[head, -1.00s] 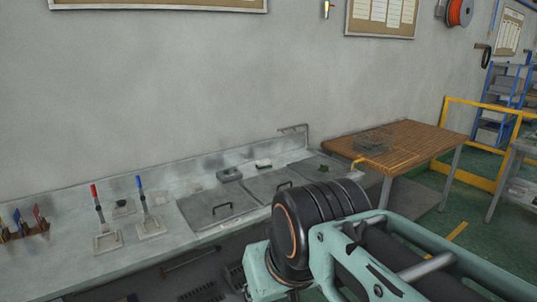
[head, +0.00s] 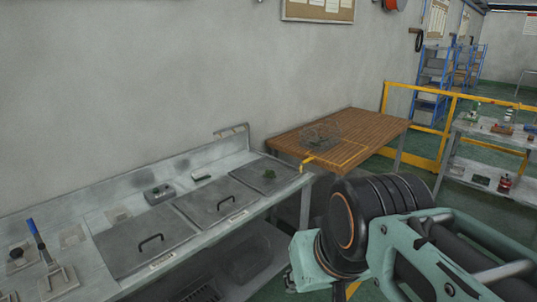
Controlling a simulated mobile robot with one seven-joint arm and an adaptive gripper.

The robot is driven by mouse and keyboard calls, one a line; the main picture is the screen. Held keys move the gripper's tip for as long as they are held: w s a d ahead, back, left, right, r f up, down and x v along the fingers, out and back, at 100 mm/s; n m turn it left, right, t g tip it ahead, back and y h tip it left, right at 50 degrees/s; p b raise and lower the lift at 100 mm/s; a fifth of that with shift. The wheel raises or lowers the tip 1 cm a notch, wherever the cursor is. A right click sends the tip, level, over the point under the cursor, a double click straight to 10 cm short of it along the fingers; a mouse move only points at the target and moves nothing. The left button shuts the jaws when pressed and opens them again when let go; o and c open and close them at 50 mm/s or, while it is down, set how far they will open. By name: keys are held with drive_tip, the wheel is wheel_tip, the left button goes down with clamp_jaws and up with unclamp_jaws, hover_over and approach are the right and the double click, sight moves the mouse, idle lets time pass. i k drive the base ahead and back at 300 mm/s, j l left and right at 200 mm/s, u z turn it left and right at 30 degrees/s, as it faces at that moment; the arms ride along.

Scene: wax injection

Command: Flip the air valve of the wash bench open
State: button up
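The wash bench (head: 262,197) is a long grey metal bench along the wall, with several lidded tanks in its top. A small yellow handle (head: 308,160) sits at its right end, beside the wooden table; it looks like the air valve lever, but it is too small to tell its position. A blue-handled lever (head: 37,236) stands on a square plate at the bench's left. My dark and pale green arm fills the lower right of the head view, in front of the bench's right end. My gripper is out of view.
A wooden table (head: 365,126) with a wire basket (head: 319,136) stands right of the bench. A yellow rail (head: 440,130) and a metal table (head: 459,152) with small items are farther right. Green floor shows between the tables. A tap pipe (head: 232,130) rises behind the bench.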

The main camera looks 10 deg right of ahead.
sight(307, 160)
drive_tip(key=i+l+z, duration=0.15)
drive_tip(key=i, duration=0.3)
drive_tip(key=i+l+z, duration=0.15)
drive_tip(key=i, duration=0.35)
drive_tip(key=i+l, duration=0.2)
drive_tip(key=i, duration=0.2)
drive_tip(key=i+l, duration=0.2)
drive_tip(key=i, duration=0.15)
drive_tip(key=i+l+z, duration=0.1)
drive_tip(key=i, duration=0.3)
